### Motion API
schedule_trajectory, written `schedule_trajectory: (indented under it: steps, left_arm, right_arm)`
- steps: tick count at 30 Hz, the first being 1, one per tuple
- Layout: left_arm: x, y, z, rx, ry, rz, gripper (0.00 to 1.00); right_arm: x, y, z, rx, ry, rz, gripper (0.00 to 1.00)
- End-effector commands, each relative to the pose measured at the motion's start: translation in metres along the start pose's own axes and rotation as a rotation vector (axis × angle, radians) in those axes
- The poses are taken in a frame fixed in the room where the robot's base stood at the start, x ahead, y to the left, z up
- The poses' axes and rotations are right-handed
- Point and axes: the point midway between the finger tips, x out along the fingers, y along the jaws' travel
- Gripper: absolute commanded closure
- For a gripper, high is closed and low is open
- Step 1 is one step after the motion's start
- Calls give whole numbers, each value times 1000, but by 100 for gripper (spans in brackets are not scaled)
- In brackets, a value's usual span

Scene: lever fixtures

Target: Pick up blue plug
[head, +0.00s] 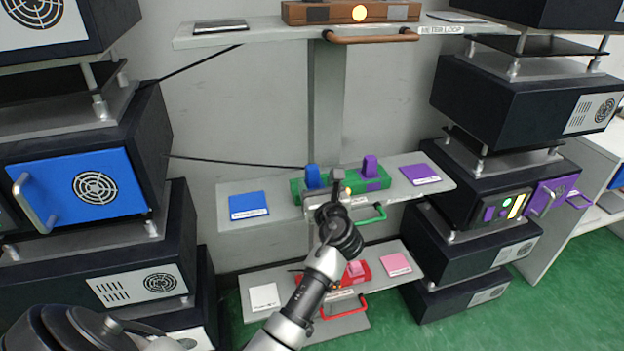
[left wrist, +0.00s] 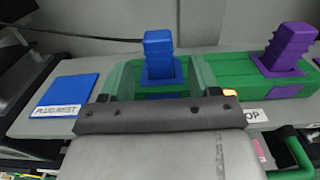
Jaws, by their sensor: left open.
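The blue plug (head: 313,177) stands upright in the green fixture (head: 378,185) on the middle shelf, at its left end. In the left wrist view the blue plug (left wrist: 159,55) is just beyond my left gripper (left wrist: 158,97), roughly centred across its width. My left gripper (head: 332,192) is open and empty in front of the fixture. Its body hides the front of the fixture and some of the shelf in both views. I cannot tell whether it touches the fixture. My right gripper does not show.
A purple plug (head: 370,166) stands in the same fixture, to the right. A blue plate (head: 249,205) and a purple plate (head: 420,174) lie at the shelf's ends. A green handle (head: 372,216) juts out below. Dark stacked units flank both sides, and another shelf is above.

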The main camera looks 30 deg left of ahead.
Motion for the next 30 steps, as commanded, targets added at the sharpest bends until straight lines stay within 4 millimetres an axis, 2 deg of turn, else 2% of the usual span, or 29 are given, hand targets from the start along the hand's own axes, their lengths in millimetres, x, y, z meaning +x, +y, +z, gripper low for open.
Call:
schedule_trajectory:
  steps: [3, 7, 17, 27, 30]
  left_arm:
    - [21, 1, 0, 1, -1, 3, 38]
    - [37, 0, 0, 0, 0, 2, 38]
    - [43, 0, 0, -1, 0, 0, 40]
    - [43, 0, 0, -1, 0, 1, 92]
    - [43, 0, 0, -1, 0, 1, 92]
  right_arm:
    - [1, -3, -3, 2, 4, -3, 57]
    - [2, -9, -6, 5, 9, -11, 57]
    - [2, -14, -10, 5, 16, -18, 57]
    - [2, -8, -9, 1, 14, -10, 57]
    - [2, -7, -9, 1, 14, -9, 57]
